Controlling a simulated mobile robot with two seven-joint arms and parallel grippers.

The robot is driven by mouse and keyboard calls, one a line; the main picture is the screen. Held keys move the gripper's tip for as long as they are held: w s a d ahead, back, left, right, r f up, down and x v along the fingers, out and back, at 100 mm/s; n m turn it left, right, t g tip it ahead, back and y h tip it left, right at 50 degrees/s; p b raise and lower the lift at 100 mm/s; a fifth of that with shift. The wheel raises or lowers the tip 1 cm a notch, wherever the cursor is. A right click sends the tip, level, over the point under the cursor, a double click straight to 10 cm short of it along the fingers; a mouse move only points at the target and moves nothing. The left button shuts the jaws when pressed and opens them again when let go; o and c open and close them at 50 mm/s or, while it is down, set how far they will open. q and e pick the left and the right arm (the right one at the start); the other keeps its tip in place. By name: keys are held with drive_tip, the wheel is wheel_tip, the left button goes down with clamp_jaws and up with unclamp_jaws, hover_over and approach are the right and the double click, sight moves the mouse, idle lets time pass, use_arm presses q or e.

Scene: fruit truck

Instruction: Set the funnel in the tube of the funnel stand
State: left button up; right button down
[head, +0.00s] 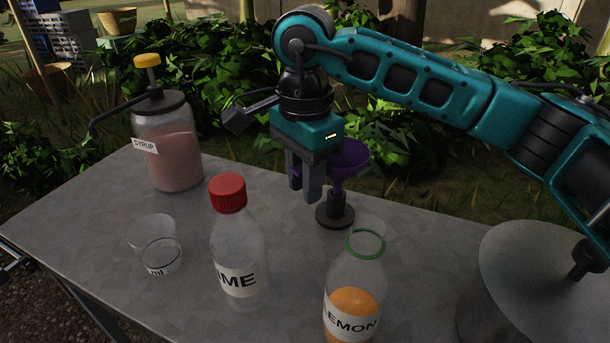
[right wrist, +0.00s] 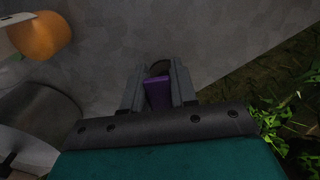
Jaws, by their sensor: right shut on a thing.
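The purple funnel (head: 350,160) is upright, with its spout at the top of the dark tube of the funnel stand (head: 337,212). I cannot tell how far the spout is inside the tube. My right gripper (head: 306,185) is beside the funnel and shut on it, partly hiding the funnel's left side. In the right wrist view, a purple part of the funnel (right wrist: 157,95) is between the fingers of my right gripper (right wrist: 158,88). A dark mechanical part at the left edge of the head view seems to be my left gripper (head: 14,262); its jaws are unclear.
A lime bottle (head: 238,255) with a red cap and an open lemon bottle (head: 355,285) stand in front. A syrup pump jar (head: 168,145) and a clear measuring cup (head: 155,245) are left. A large grey round container (head: 540,270) is at the right.

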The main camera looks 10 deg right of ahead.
drive_tip(key=shift+f+b, duration=0.95)
drive_tip(key=shift+f, duration=0.35)
drive_tip(key=c, duration=0.8)
unclamp_jaws()
drive_tip(key=shift+r, duration=0.25)
wheel_tip(320, 180, up, 11)
drive_tip(key=p, duration=0.2)
drive_tip(key=shift+r+p, duration=0.2)
drive_tip(key=shift+p, duration=0.2)
drive_tip(key=shift+r, duration=0.5)
drive_tip(key=shift+r, duration=0.1)
